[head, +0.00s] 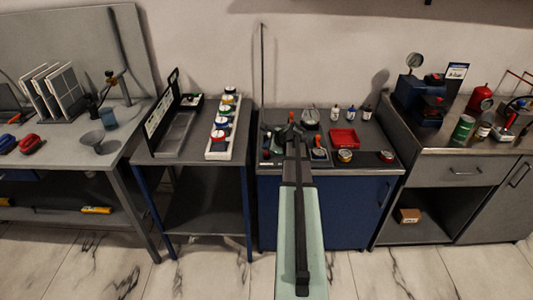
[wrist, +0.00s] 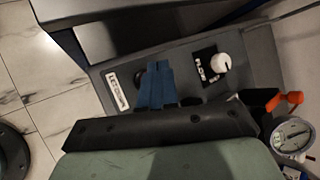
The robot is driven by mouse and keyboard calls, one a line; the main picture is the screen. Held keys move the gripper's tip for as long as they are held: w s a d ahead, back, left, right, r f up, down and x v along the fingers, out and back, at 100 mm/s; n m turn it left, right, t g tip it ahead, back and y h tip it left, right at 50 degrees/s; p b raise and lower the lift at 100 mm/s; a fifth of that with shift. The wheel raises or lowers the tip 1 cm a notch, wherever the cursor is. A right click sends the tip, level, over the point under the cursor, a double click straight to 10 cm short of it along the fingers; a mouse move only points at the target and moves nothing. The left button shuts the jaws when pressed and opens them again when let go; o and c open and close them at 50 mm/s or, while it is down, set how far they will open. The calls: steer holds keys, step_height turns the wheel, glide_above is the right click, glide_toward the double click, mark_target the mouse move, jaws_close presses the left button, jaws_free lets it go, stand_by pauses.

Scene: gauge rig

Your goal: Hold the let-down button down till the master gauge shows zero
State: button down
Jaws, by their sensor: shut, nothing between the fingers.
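In the wrist view my gripper (wrist: 158,70) has its blue fingers together and empty, over a grey panel (wrist: 188,60). A white label (wrist: 117,90), seemingly reading LET DOWN, lies left of the fingers. A dark round part (wrist: 140,77), seemingly the let-down button, shows between label and fingers, partly hidden by them. I cannot tell whether the fingertips touch or press it. A round white-faced gauge (wrist: 292,134) is at the lower right; its reading is too small to tell, and I cannot tell if it is the master gauge. In the head view my gripper (head: 291,130) is over the middle bench.
A white knob (wrist: 221,62) with a FLOW label and an orange lever (wrist: 291,98) are right of the fingers. On the middle bench, a red tray (head: 343,138) and small bottles (head: 351,113) stand right of my arm. A white rack (head: 221,128) is on the left bench.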

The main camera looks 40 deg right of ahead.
mark_target(268, 153)
steer(key=shift+f, duration=0.8)
stand_by(3.6)
steer(key=shift+r, duration=0.95)
steer(key=shift+r, duration=0.1)
steer(key=shift+r, duration=2.45)
